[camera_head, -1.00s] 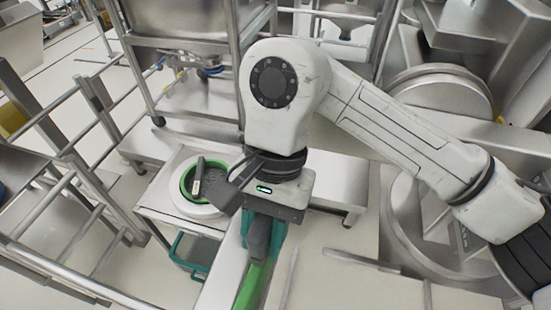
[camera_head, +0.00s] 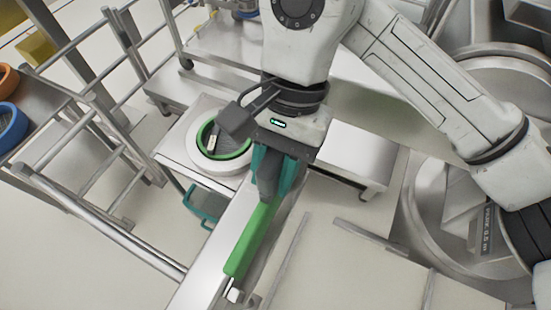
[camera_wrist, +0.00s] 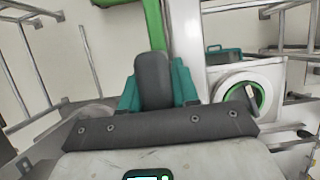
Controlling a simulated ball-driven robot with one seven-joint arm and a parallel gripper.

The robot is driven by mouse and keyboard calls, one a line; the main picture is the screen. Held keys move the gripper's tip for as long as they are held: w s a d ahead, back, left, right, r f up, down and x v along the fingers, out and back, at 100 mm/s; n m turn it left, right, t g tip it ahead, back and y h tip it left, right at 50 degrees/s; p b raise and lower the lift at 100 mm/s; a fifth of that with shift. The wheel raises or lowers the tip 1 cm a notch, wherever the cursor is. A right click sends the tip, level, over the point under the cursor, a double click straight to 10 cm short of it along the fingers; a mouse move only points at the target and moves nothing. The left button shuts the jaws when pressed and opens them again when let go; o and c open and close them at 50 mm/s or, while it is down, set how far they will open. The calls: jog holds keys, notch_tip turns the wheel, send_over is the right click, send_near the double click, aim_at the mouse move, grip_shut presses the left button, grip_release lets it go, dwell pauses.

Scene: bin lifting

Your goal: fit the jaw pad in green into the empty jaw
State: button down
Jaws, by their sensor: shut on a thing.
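A long green bar (camera_head: 252,238), which I take for the green jaw pad, extends from my gripper toward the bottom left in the head view, beside a pale metal rail. It also shows in the wrist view (camera_wrist: 154,25), beyond the fingers. My gripper (camera_head: 268,198) points down, with a dark grey finger and teal parts around it. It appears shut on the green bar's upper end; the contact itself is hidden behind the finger. In the wrist view the grey finger (camera_wrist: 153,80) stands in the middle. I cannot make out the empty jaw for certain.
A white round holder with a green ring (camera_head: 224,153) and a dark tool stands on a metal trolley to the left. A teal basket (camera_head: 203,203) sits below it. Metal railings (camera_head: 95,225) stand left, with blue (camera_head: 10,125) and orange rings. Steel machinery fills the right.

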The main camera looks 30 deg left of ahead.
jog(key=shift+f+b, duration=1.35)
jog(key=shift+f, duration=3.35)
notch_tip(320, 180, down, 3)
jog(key=b, duration=0.4)
jog(key=shift+f, duration=0.1)
jog(key=shift+b, duration=0.65)
